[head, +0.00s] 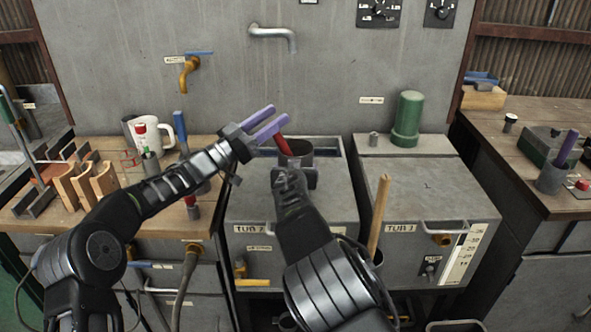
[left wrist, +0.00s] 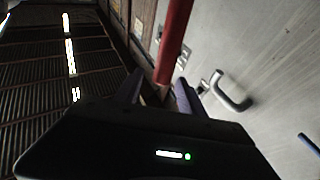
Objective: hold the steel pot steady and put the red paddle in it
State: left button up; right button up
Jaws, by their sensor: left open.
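In the left wrist view a red shaft (left wrist: 174,42) shows by the two purple fingers (left wrist: 158,90). My right gripper (head: 294,176) is at the pot's near side; its fingertips are hidden, so its grip is unclear.
The left bench holds a white mug (head: 160,130) and wooden racks (head: 82,186). A green cylinder (head: 408,118) stands on the right tub, and a wooden handle (head: 378,215) rises between the tubs. A tap (head: 273,33) juts from the wall. The right tub's front top is clear.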

pick_arm(q)
jog(key=v, duration=1)
jog(key=shift+s+a+f, duration=0.15)
jog(key=shift+a, duration=0.1)
pick_arm(e)
jog(key=o, duration=1.3)
jog(key=shift+s, duration=0.15)
jog(key=shift+s+a+r, duration=0.2)
jog(key=shift+s, duration=0.4)
jog(key=v, duration=1)
jog(key=shift+s+d+r, duration=0.15)
jog(key=shift+s, duration=0.1)
